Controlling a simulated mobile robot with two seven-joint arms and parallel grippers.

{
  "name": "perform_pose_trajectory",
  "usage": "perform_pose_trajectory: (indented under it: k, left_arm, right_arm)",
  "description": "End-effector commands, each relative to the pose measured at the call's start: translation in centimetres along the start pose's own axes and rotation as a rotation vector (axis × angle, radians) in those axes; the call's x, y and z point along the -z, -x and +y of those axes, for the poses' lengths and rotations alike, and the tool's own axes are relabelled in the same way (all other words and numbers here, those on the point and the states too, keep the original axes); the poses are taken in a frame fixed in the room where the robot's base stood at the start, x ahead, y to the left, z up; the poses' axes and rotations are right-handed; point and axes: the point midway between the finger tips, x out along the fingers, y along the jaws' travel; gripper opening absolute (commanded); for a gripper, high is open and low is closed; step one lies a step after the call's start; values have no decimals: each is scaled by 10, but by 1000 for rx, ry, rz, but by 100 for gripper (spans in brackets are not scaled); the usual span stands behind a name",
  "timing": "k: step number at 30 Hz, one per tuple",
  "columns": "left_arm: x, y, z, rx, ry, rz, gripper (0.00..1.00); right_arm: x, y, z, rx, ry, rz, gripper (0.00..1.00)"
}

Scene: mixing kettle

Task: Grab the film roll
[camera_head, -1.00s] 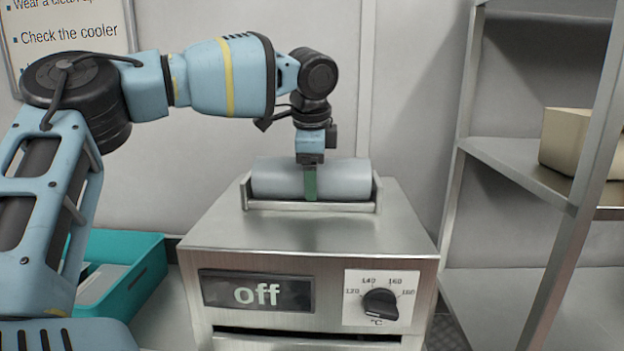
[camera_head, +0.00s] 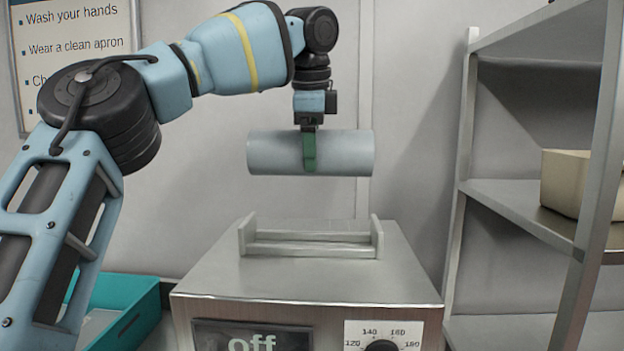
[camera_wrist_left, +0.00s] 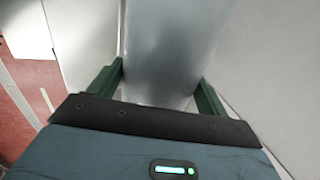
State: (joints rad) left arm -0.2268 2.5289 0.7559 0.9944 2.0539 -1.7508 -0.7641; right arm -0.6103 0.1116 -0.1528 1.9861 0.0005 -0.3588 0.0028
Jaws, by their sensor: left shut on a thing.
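The film roll (camera_head: 345,152) is a pale grey cylinder, held level in the air above the machine and clear of its holder. My left gripper (camera_head: 309,165) comes down from above and is shut on the roll near its middle, one green finger showing on the near side. In the left wrist view the roll (camera_wrist_left: 170,55) lies between the two green fingers of my left gripper (camera_wrist_left: 160,85). The roll's far side is hidden in the head view. My right gripper is not in view.
The empty metal roll holder (camera_head: 312,250) sits on top of the steel machine (camera_head: 210,275), whose display reads off. A teal bin (camera_head: 125,300) stands at the lower left. A metal shelf (camera_head: 520,205) with a beige block (camera_head: 565,180) stands at the right.

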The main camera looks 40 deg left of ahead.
Motion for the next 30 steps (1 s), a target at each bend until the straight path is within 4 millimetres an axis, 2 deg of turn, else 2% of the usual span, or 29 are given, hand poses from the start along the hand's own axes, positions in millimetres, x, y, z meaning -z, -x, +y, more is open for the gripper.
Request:
perform_pose_trajectory:
  k: [1, 3, 9, 26, 30]
  left_arm:
    - [0, 12, -3, 5, 4, 3, 36]
    - [0, 22, -5, 4, -1, 5, 36]
    - [1, 37, -9, 10, -6, 5, 36]
    - [-1, 44, -12, 2, 1, 1, 36]
    - [-12, 45, -15, 3, 35, -7, 36]
  right_arm:
    - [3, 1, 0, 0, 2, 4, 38]
    - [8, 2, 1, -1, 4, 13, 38]
    - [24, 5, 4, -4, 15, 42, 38]
    - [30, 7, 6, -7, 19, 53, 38]
    - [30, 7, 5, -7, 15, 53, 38]
